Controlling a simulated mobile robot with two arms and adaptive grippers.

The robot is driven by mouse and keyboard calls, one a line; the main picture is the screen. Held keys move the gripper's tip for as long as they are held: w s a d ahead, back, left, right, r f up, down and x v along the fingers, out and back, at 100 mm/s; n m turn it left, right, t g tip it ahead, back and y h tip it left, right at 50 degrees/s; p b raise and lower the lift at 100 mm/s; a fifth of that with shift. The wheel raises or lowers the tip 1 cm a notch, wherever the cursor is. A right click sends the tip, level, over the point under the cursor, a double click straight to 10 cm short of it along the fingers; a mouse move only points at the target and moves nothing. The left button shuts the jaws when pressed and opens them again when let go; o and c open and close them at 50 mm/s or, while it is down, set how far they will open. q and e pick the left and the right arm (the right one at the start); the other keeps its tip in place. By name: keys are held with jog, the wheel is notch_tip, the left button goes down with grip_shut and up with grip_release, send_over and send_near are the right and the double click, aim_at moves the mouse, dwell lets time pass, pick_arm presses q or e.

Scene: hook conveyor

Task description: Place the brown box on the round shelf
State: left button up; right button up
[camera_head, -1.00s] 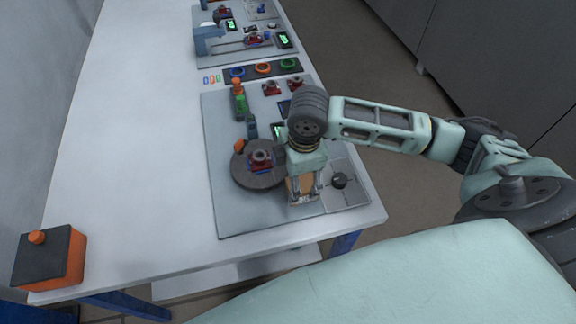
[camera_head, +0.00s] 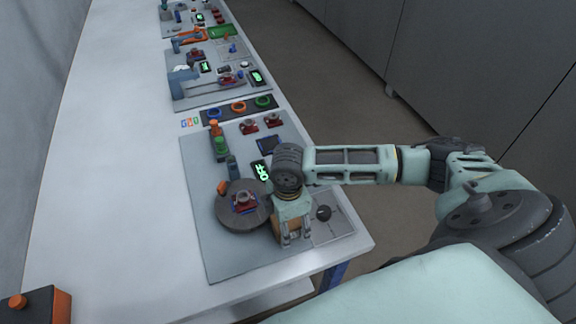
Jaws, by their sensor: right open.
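The brown box (camera_head: 290,226) shows as a small tan patch between the fingers of my right gripper (camera_head: 292,241). The gripper points down over the grey panel, and its fingers stand open on either side of the box. The gripper body hides the box's top, and I cannot tell whether a finger touches it. The round shelf (camera_head: 231,221) is a dark grey disc just left of the gripper. A red and blue part with a grey knob (camera_head: 244,202) sits on it. My left gripper is not in view.
Green and orange pieces (camera_head: 219,146) and a lit display (camera_head: 261,171) lie behind the shelf. An orange and black button box (camera_head: 52,305) is at the lower left. The white table's left side (camera_head: 110,200) is clear.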

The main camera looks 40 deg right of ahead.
jog(key=c, duration=1.5)
jog(key=shift+r, duration=0.1)
jog(key=shift+w+r, duration=0.1)
jog(key=shift+r, duration=0.45)
notch_tip(320, 180, up, 3)
jog(key=shift+f+b, duration=0.1)
jog(key=shift+b, duration=0.55)
jog(key=s+d+r, duration=0.2)
jog(key=s, duration=0.1)
jog(key=s+d+r+b, duration=0.1)
jog(key=s+d+r, duration=0.1)
jog(key=d, duration=0.1)
jog(key=s+d+r+b, duration=0.1)
jog(key=s+d+r, duration=0.2)
jog(key=shift+s, duration=0.35)
jog(key=shift+a, duration=0.1)
